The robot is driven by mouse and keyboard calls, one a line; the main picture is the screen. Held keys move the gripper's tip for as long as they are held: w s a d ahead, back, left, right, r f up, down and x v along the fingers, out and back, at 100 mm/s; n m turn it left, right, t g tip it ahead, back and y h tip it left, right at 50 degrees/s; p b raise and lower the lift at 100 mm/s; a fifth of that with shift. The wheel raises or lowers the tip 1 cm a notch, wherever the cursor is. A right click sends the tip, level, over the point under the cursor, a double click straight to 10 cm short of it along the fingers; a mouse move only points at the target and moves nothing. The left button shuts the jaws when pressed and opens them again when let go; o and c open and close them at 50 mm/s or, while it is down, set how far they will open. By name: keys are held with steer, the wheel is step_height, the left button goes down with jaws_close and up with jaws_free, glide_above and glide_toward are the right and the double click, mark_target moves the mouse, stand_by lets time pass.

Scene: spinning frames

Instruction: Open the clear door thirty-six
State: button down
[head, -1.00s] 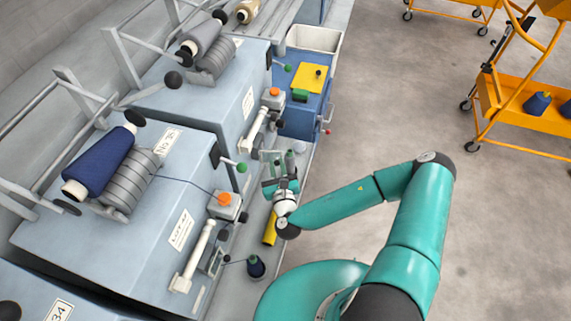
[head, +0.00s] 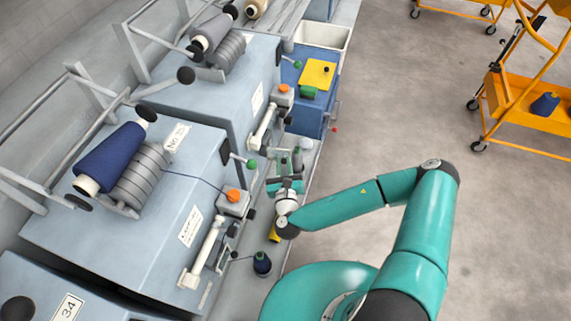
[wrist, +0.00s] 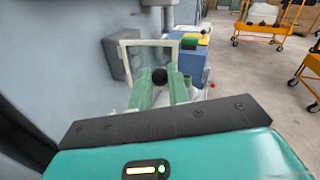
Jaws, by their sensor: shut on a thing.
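The clear door (wrist: 145,58) is a see-through pane in a pale frame, standing upright ahead in the wrist view. A round black knob (wrist: 159,76) shows in front of it, between the green fingers of my gripper (wrist: 160,86). My gripper is shut on the knob. In the head view my gripper (head: 287,161) is beside the right side of the far grey machine (head: 215,85); the door is small and partly hidden there. The door's hinge is not clear in either view.
A middle machine (head: 140,195) with a navy yarn cone (head: 112,157) and a nearer one labelled 34 (head: 67,308) stand left. A blue cabinet (head: 312,115) lies beyond. Open floor (head: 420,110) and an orange cart (head: 530,95) are right.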

steer(key=c, duration=1.3)
jaws_free()
steer(key=shift+f, duration=0.1)
steer(key=s, duration=1.2)
steer(key=shift+d, duration=0.15)
